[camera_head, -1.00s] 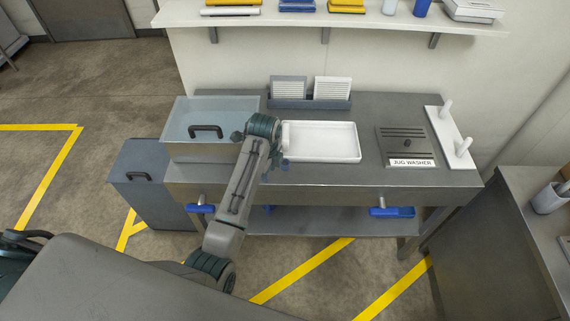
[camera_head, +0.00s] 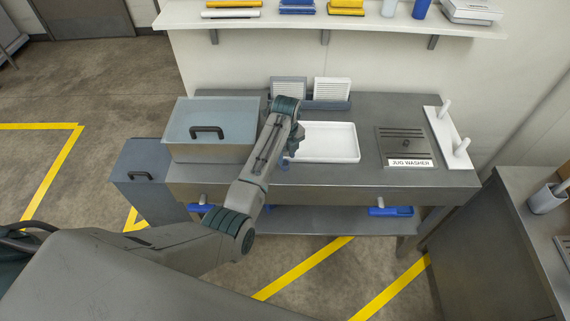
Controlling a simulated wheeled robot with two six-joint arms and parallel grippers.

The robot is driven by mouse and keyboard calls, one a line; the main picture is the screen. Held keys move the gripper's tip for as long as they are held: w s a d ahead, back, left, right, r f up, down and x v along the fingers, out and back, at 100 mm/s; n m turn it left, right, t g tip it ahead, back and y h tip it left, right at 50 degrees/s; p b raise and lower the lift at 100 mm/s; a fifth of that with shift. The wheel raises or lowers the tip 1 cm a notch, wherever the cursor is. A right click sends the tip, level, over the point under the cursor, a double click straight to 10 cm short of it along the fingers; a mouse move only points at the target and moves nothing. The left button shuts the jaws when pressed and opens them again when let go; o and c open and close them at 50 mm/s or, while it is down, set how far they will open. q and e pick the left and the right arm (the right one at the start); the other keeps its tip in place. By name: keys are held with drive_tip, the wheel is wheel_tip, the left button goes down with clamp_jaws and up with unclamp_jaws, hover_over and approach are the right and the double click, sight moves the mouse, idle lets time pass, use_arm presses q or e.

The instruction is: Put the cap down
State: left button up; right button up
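My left arm reaches in from the lower left over the steel counter (camera_head: 300,178). My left gripper (camera_head: 291,152) points down at the left end of the white tray (camera_head: 335,156). The arm's wrist hides part of the tray and most of the fingers. A small bluish piece (camera_head: 285,163) shows at the fingertips; it is too small to tell whether it is the cap or part of the gripper. I cannot tell whether the fingers are open or shut. No cap shows clearly elsewhere. My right gripper is out of view.
A lidded steel box (camera_head: 210,150) stands left of the gripper. A rack of white filters (camera_head: 331,90) stands behind the tray. Right are the jug washer drain plate (camera_head: 404,142) and a white peg stand (camera_head: 449,135). Bare counter lies in front of the tray.

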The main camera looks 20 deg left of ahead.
sight(286, 163)
use_arm(q)
wheel_tip(286, 163, down, 4)
drive_tip(key=shift+a+f+p, duration=0.1)
drive_tip(key=shift+p, duration=0.65)
drive_tip(key=shift+w+f, duration=0.1)
drive_tip(key=shift+f, duration=0.2)
drive_tip(key=c, duration=0.7)
